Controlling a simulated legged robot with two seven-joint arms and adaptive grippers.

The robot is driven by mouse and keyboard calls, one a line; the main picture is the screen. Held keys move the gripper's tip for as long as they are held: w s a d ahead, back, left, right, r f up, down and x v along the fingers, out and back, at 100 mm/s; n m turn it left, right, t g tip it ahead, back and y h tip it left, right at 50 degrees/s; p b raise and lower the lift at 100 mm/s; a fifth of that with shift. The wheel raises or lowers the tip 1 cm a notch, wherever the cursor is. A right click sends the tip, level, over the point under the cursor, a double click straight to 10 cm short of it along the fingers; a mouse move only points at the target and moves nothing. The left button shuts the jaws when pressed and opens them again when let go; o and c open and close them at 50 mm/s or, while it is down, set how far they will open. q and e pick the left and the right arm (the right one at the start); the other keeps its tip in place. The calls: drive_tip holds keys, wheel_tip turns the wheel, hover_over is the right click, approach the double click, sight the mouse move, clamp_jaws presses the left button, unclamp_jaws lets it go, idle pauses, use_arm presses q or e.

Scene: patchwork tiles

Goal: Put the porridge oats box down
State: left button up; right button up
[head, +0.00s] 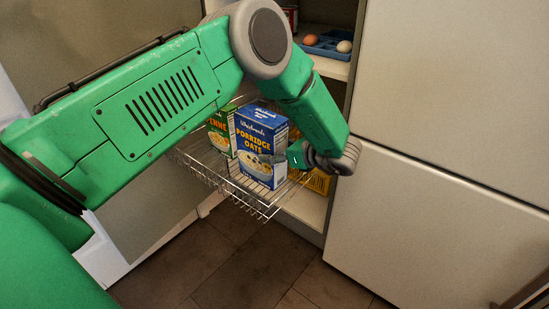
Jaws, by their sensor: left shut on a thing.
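The blue porridge oats box (256,170) is upright in the middle of the head view, at the wire basket. My left gripper (284,158) comes in from the right of the box and is shut on its right side. Part of the gripper is hidden by its own wrist. The wire basket (262,205) is pulled out of the cupboard. I cannot tell whether the bottom of the box touches the basket floor. My right gripper is not in view.
A green penne box (219,140) stands in the basket just left of the oats box. A yellow item (319,183) is behind my gripper. A blue egg tray (325,47) with eggs sits on the shelf above. Pale doors stand on both sides.

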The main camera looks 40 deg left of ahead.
use_arm(q)
drive_tip(key=shift+a+f, duration=0.9)
drive_tip(key=shift+f, duration=0.1)
drive_tip(key=shift+a, duration=0.3)
drive_tip(key=o, duration=1.5)
drive_tip(key=shift+s+f, duration=0.1)
drive_tip(key=shift+f, duration=0.05)
drive_tip(key=shift+c, duration=0.2)
drive_tip(key=shift+o, duration=1.2)
drive_tip(key=p+v, duration=0.2)
drive_tip(key=v, duration=1)
drive_tip(key=shift+d+p, duration=0.25)
drive_tip(key=shift+p, duration=0.15)
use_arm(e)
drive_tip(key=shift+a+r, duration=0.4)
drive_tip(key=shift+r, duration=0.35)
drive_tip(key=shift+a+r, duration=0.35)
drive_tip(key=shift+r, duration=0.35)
use_arm(q)
drive_tip(key=shift+d, duration=0.1)
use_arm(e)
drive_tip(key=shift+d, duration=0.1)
